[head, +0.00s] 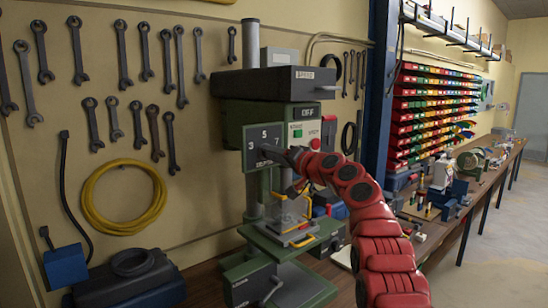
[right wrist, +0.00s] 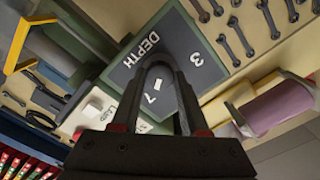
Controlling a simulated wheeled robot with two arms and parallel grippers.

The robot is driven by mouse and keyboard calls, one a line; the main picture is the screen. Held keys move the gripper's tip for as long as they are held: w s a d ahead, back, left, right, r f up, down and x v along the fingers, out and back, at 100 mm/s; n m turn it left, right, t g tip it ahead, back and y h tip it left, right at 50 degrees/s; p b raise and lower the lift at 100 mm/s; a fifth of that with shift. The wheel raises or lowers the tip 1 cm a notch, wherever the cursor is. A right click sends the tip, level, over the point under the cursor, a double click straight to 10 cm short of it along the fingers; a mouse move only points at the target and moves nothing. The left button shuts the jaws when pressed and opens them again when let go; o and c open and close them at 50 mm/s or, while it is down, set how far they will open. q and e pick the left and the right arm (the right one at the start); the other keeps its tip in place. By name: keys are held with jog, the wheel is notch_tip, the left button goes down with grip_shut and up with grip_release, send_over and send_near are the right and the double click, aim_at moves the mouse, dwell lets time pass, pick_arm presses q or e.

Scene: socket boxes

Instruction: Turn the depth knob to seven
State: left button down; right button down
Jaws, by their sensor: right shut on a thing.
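The drill press (head: 262,105) has a dark dial panel (head: 263,134) with the numbers 3, 5 and 7 and the word DEPTH. My right gripper (head: 296,156) reaches this panel from the right and is shut on the depth knob. In the right wrist view, the fingers (right wrist: 158,72) of my gripper close around the knob and hide most of it. A small white mark shows between the fingers, close to the 7 on the panel (right wrist: 125,75). I cannot tell for sure which number the knob points at. My left gripper is out of view.
A green start button (head: 298,133) and a red stop button (head: 315,143) sit right of the panel. The drill table (head: 270,245) is below. Wrenches (head: 122,55) and a yellow hose coil (head: 90,200) hang on the wall. A long workbench (head: 480,185) stands at the right.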

aim_at(270, 157)
dwell(0.4)
jog(key=shift+c, duration=2.1)
grip_release()
jog(key=s+d+b, duration=0.1)
jog(key=b, duration=0.2)
jog(key=s+f+b, duration=0.1)
jog(key=b, duration=0.1)
jog(key=shift+s+d+b, duration=0.2)
jog(key=shift+d+b, duration=0.15)
jog(key=shift+b, duration=0.05)
jog(key=r+b+v, duration=0.1)
jog(key=b+v, duration=0.4)
jog(key=v, duration=0.9)
jog(key=shift+s, duration=0.2)
jog(key=shift+d, duration=0.15)
